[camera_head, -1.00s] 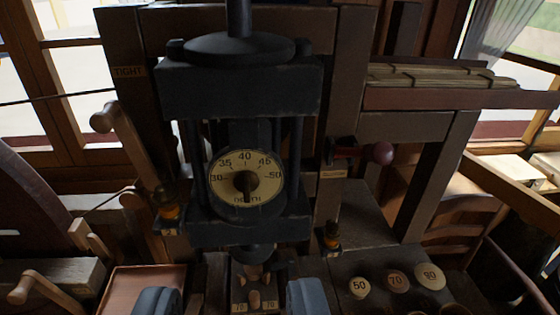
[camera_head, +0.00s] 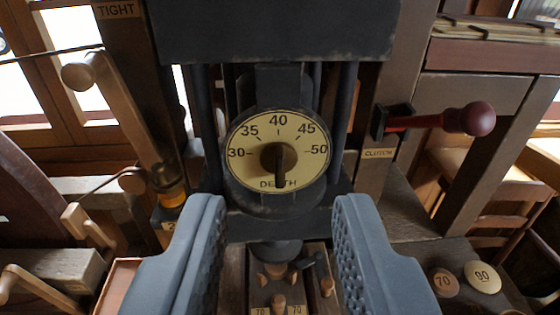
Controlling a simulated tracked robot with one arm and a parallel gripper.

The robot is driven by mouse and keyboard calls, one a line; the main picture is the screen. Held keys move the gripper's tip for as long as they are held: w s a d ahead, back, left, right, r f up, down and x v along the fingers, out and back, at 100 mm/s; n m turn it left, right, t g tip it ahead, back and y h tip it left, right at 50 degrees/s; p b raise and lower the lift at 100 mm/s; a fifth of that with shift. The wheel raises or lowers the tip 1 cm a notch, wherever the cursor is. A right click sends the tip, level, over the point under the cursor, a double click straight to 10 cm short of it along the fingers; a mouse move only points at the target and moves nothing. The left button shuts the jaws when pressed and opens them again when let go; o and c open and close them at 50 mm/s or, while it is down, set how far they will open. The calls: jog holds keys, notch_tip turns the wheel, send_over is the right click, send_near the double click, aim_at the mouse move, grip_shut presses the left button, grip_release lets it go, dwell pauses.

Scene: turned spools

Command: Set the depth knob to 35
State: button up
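The depth dial (camera_head: 250,178) is a round cream face marked 30, 35, 40, 45 and 50 over the word DEPTH. Neither finger visibly touches the knob.
A clutch lever with a dark red ball (camera_head: 470,119) sticks out right of the dial. A wooden crank handle (camera_head: 115,115) stands at left by the TIGHT label. Round discs marked 70 (camera_head: 444,283) and 90 (camera_head: 483,277) lie at lower right. Small wooden pegs (camera_head: 278,302) are below.

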jog(key=t+p, duration=0.1)
jog(key=p, duration=0.3)
send_near(280, 170)
jog(key=s+r, duration=0.1)
jog(key=s, duration=0.4)
jog(key=shift+n+y, duration=0.4)
jog(key=shift+y, duration=0.2)
jog(key=w+p, duration=0.2)
jog(key=w, duration=0.2)
jog(key=w+p, duration=0.3)
jog(key=w, duration=0.2)
jog(key=w+f+p, duration=0.1)
jog(key=w+p, duration=0.2)
jog(key=w, duration=0.1)
jog(key=shift+w+d, duration=0.3)
jog(key=shift+d, duration=0.1)
jog(key=shift+f, duration=0.1)
grip_shut()
